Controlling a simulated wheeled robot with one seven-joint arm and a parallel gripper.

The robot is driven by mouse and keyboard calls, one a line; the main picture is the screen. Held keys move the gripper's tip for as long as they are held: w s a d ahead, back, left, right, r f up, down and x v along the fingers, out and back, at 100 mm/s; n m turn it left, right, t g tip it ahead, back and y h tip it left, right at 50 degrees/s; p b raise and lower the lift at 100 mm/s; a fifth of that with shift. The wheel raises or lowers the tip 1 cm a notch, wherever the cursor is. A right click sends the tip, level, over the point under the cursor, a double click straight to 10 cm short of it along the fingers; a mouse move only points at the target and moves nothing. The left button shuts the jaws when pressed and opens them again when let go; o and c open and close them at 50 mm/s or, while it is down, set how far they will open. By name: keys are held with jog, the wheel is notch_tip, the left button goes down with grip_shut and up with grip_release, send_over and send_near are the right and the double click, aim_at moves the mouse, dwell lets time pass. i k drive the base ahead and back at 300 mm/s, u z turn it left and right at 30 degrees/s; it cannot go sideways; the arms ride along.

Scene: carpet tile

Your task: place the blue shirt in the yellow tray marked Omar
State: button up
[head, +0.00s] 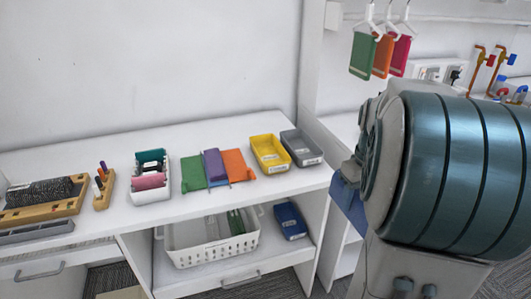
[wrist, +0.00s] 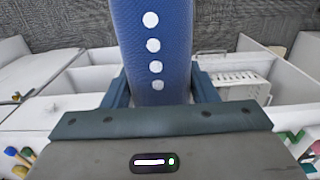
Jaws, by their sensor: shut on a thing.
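My gripper (wrist: 160,92) is shut on the blue shirt (wrist: 152,40), a blue strip with a row of white dots, held between the two fingers in the wrist view. In the head view a blue piece (head: 348,202), likely the shirt, shows beside my arm, right of the counter; my fingers are hidden there. The yellow tray (head: 284,168) stands on the counter's right part and looks empty. It has a white label on its front, too small to read. The shirt is apart from the tray.
A grey tray (head: 308,160) stands right beside the yellow one. Green (head: 193,173), purple (head: 214,165) and orange (head: 237,165) flat pieces lie to its left. A blue tray (head: 290,221) and white basket (head: 212,251) sit on the shelf below. Coloured pieces hang upper right (head: 363,56).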

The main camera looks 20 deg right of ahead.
aim_at(269, 157)
jog(key=i, duration=1.25)
